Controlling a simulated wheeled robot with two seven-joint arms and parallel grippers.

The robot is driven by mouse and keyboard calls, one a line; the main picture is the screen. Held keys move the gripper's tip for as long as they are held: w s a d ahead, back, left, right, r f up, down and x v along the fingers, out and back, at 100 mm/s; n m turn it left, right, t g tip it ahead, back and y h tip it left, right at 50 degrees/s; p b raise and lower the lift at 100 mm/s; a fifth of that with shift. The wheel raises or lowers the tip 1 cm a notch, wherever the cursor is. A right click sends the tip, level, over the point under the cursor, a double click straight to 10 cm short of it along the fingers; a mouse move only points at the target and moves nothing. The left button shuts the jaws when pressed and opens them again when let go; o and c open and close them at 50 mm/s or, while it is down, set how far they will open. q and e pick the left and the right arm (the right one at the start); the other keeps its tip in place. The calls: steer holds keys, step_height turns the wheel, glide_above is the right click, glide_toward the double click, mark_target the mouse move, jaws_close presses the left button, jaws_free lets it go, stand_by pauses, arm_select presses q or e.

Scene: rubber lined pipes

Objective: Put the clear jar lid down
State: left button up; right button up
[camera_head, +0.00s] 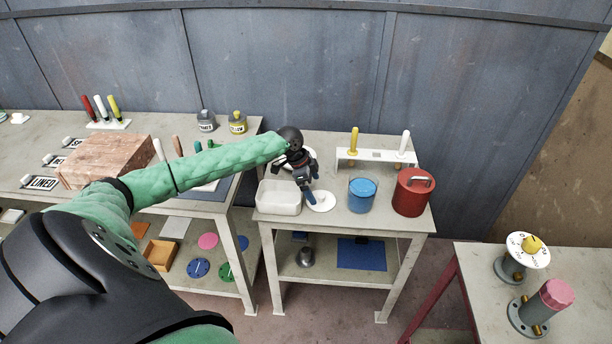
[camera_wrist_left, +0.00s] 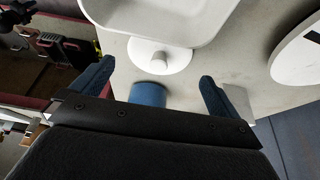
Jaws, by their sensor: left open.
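The jar lid (camera_head: 321,201) looks like a pale white disc with a small knob. It lies flat on the middle bench between the white tray and the clear jar of blue liquid (camera_head: 362,195). My left gripper (camera_head: 311,197) is open, pointing down right beside the lid's left edge. In the left wrist view the lid (camera_wrist_left: 160,57) is ahead of the open fingers (camera_wrist_left: 155,88), with its knob free of them. A blue cylinder (camera_wrist_left: 148,94), seemingly the jar, shows between the fingers, partly hidden by the gripper. My right gripper is out of view.
The white tray (camera_head: 279,197) stands left of the lid. A red canister (camera_head: 412,192) stands right of the jar. A rack (camera_head: 376,158) with yellow and white handled tools is behind. A round white dial (camera_wrist_left: 301,48) is partly hidden by my gripper in the head view.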

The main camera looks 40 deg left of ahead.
arm_select(q)
steer(key=b+v, duration=0.1)
steer(key=v, duration=0.6)
steer(key=shift+b, duration=0.35)
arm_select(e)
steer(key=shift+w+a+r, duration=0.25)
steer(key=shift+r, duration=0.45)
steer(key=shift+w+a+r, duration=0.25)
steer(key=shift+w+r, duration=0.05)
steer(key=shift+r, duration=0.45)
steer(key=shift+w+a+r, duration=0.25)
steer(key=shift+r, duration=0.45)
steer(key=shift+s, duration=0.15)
